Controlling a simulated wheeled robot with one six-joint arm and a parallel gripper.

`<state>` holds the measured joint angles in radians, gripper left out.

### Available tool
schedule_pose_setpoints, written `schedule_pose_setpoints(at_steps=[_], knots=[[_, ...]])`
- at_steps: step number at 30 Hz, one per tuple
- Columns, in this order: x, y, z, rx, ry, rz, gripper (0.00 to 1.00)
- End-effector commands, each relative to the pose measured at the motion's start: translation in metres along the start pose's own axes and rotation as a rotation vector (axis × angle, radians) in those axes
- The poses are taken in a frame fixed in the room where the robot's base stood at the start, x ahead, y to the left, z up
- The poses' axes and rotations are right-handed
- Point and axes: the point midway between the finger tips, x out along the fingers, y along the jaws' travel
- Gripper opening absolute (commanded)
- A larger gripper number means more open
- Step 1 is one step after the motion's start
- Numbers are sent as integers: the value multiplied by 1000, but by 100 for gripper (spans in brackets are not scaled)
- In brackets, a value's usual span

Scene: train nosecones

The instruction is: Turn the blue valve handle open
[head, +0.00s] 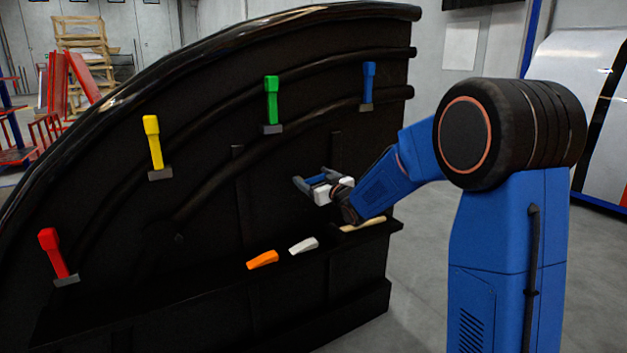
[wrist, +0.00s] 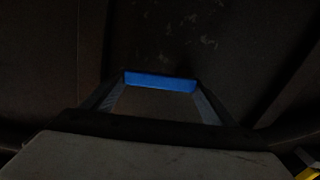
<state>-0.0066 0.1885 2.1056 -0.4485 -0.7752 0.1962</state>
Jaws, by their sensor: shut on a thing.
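In the head view, a blue handle (head: 368,82) stands upright on a small grey base at the upper right of the black panel (head: 205,225). My gripper (head: 309,182) is in front of the panel's middle right, below and left of that handle and apart from it. It is shut on a blue bar (wrist: 160,82), which spans between its two fingers in the wrist view. I cannot tell from these views whether this bar is fixed to the panel.
Green (head: 271,98), yellow (head: 153,143) and red (head: 53,250) handles stand on grey bases along the curved panel. Orange (head: 263,260), white (head: 303,245) and tan (head: 362,224) pieces lie on the ledge below my gripper. Grey floor lies open at the right.

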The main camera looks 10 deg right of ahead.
Motion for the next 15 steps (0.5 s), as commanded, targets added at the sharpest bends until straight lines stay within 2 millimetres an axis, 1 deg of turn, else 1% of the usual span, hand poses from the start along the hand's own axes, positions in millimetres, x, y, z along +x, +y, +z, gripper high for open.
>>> schedule_pose_setpoints(at_steps=[15], knots=[[-1,-7,-17,-467,-2,3,39]])
